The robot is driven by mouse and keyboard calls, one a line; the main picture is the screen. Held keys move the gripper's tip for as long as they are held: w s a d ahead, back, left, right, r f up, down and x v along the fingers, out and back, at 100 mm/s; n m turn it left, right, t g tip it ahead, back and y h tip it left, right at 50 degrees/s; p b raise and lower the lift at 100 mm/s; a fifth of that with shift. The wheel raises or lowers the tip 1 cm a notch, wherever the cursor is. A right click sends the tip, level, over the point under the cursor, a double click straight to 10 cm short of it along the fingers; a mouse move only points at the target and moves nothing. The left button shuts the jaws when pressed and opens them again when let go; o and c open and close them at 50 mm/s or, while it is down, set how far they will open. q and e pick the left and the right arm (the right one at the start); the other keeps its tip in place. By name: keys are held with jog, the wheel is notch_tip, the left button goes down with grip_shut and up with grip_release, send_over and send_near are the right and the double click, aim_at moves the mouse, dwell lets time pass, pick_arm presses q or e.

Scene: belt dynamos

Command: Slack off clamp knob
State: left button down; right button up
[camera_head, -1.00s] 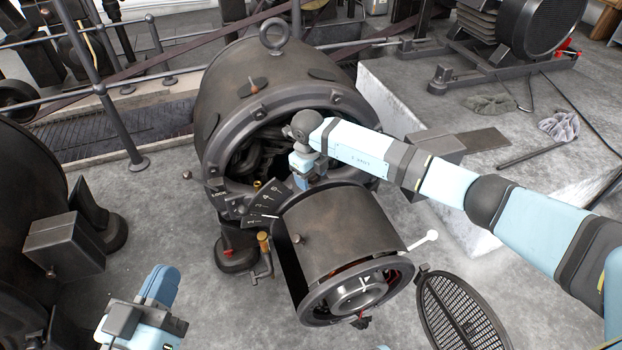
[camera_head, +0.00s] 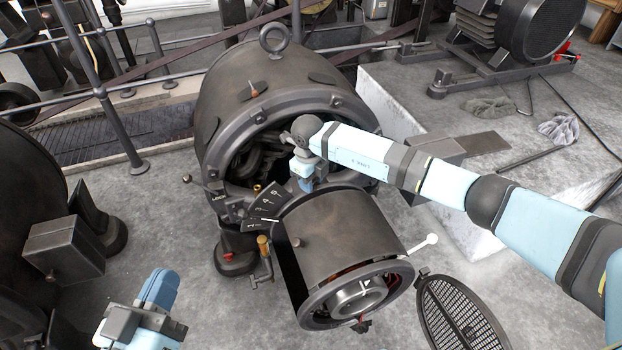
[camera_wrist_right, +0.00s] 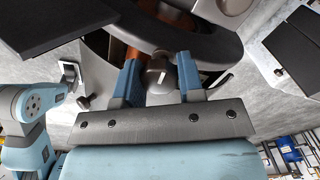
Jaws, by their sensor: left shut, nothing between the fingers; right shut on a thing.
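The large dark dynamo (camera_head: 268,85) stands in the middle of the head view, with a dark cylinder (camera_head: 340,235) at its open front. My right gripper (camera_head: 303,180) reaches in from the right, pointing down just behind the cylinder. In the right wrist view its two blue fingers (camera_wrist_right: 160,75) close around a small dark knob (camera_wrist_right: 159,66) with a pale mark, which I take as the clamp knob. In the head view the gripper hides this knob. My left gripper (camera_head: 158,288) is shut and empty at the lower left, away from the dynamo.
A numbered plate (camera_head: 267,203) sits left of my right gripper, near a lever with a round end (camera_head: 187,179). A brass-topped crank (camera_head: 263,255) hangs below. A perforated round cover (camera_head: 462,315) is at the lower right. A pale plinth (camera_head: 480,205) stands right; the floor at left is partly clear.

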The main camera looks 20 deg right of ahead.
jog(key=n, duration=0.4)
jog(key=shift+g, duration=0.3)
jog(key=n, duration=0.3)
jog(key=shift+n, duration=0.4)
jog(key=n, duration=0.3)
jog(key=shift+g+h, duration=0.3)
jog(key=n, duration=0.3)
jog(key=shift+b, duration=0.3)
pick_arm(q)
jog(key=shift+f+g, duration=0.3)
jog(key=shift+f, duration=0.5)
pick_arm(e)
jog(key=shift+n+h, duration=0.3)
jog(key=shift+n, duration=1.1)
pick_arm(q)
jog(key=shift+f, duration=0.1)
pick_arm(e)
jog(key=o, duration=0.9)
